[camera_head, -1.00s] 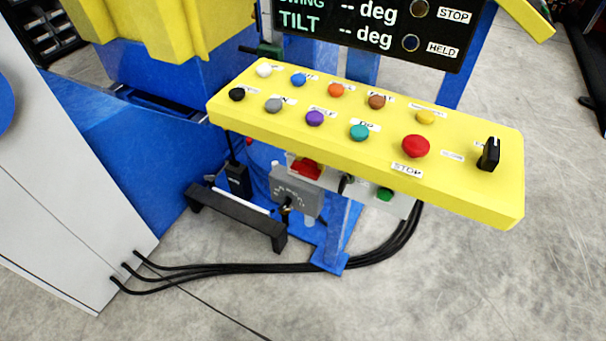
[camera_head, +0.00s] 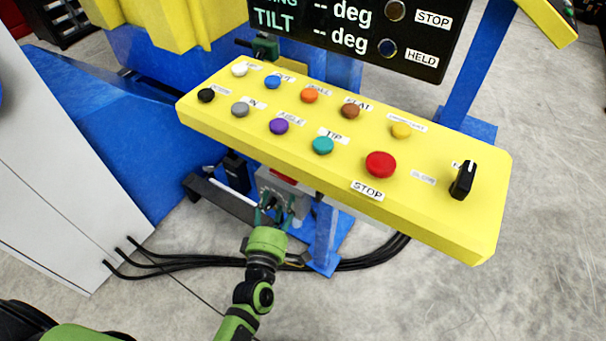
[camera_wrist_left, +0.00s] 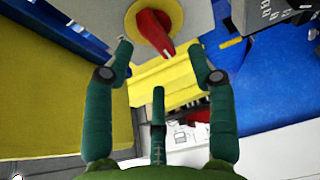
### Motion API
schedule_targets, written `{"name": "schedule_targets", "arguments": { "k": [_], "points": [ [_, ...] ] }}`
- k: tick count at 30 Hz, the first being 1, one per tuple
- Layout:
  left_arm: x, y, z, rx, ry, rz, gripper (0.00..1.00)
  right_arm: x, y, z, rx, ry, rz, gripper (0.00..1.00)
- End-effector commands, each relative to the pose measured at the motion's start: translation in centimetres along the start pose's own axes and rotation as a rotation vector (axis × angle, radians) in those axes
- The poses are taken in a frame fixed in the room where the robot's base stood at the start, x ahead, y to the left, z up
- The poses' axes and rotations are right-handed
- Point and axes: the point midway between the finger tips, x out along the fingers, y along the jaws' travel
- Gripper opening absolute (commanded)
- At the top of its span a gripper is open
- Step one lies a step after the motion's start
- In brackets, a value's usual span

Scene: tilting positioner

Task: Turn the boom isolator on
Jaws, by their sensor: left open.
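A red rotary handle (camera_wrist_left: 155,32) on a round yellow plate (camera_wrist_left: 172,12), fixed to a pale grey box (camera_wrist_left: 199,18), shows at the top of the left wrist view. It looks like an isolator switch; no label naming it is readable. The handle points down and to the right. My left gripper (camera_head: 273,212) is open below the yellow console in the head view, in front of the small boxes there. In the wrist view its green fingers (camera_wrist_left: 160,62) are spread below the handle, with nothing visible between them. My right gripper is not in view.
The yellow console (camera_head: 440,215) overhangs the boxes, with several buttons and a black selector (camera_head: 463,180). A blue post (camera_head: 325,235) stands right of my gripper. Black cables (camera_head: 190,258) cross the floor. A grey lettered box (camera_wrist_left: 285,14) sits right of the handle.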

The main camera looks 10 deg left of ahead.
Motion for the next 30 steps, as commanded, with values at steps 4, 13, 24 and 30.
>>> {"name": "schedule_targets", "arguments": {
  "k": [4,13,24,30],
  "points": [
    [1.2,1.1,-0.3,-0.031,0.012,0.024,0.57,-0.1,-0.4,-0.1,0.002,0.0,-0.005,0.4],
    [5.7,1.1,-0.3,-0.026,0.01,0.022,0.57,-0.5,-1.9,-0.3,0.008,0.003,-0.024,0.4],
    [7.2,1.0,-0.3,-0.025,0.009,0.019,0.57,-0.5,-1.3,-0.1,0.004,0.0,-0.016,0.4],
    [7.2,1.0,-0.3,-0.024,0.009,0.019,0.13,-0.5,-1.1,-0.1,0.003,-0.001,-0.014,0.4]
  ]
}}
